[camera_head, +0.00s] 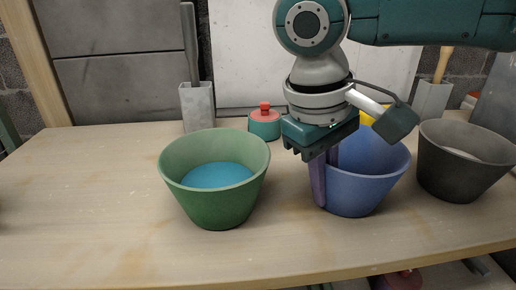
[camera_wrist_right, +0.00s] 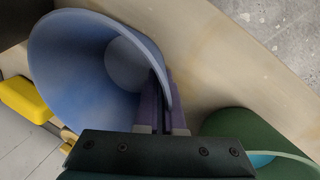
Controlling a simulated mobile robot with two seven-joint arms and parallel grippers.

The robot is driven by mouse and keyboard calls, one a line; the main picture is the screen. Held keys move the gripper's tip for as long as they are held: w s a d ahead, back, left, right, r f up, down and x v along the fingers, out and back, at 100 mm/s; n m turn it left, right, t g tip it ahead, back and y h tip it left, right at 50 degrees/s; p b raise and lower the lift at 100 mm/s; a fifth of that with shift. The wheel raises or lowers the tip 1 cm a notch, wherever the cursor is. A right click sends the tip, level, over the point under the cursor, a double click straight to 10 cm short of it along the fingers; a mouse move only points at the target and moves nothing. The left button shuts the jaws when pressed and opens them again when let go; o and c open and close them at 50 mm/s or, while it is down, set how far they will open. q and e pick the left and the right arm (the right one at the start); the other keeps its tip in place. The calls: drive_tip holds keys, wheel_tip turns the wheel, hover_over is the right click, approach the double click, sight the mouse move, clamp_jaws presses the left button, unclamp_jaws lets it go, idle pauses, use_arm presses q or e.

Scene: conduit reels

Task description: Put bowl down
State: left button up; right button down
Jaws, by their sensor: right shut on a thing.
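A blue bowl (camera_head: 362,196) is on the right half of the wooden table in the head view. My right gripper (camera_head: 322,180) points down at its left side, with one purple finger outside the wall and the other inside. In the right wrist view the fingers of this gripper (camera_wrist_right: 163,105) are shut on the rim of the blue bowl (camera_wrist_right: 65,65). The bowl is upright, and its base appears at or very near the tabletop; I cannot tell if it touches. My left gripper is not in view.
A green bowl (camera_head: 213,208) with blue contents stands to the left, and a dark grey bowl (camera_head: 458,176) to the right. A teal pot with a red lid (camera_head: 265,123), a grey holder (camera_head: 197,107) and a yellow object (camera_wrist_right: 25,98) are behind. The table's (camera_head: 90,215) left is clear.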

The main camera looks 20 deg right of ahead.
drive_tip(key=c, duration=1)
unclamp_jaws()
drive_tip(key=shift+c, duration=0.2)
drive_tip(key=shift+r, duration=0.1)
drive_tip(key=p+v, duration=0.6)
drive_tip(key=v, duration=0.6)
drive_tip(key=s+a+f+n+t+y, duration=0.1)
drive_tip(key=s+a+f+n+y, duration=0.1)
drive_tip(key=s+a+f+y, duration=0.25)
drive_tip(key=s+a+f+n+y, duration=0.1)
drive_tip(key=s+a+f, duration=0.2)
drive_tip(key=s+a, duration=0.35)
drive_tip(key=s+d+f+m+t+h, duration=0.2)
drive_tip(key=s+d, duration=0.6)
drive_tip(key=d, duration=0.4)
drive_tip(key=shift+s+d+f+m+h, duration=0.25)
drive_tip(key=shift+f+m+h, duration=0.1)
drive_tip(key=shift+m, duration=0.35)
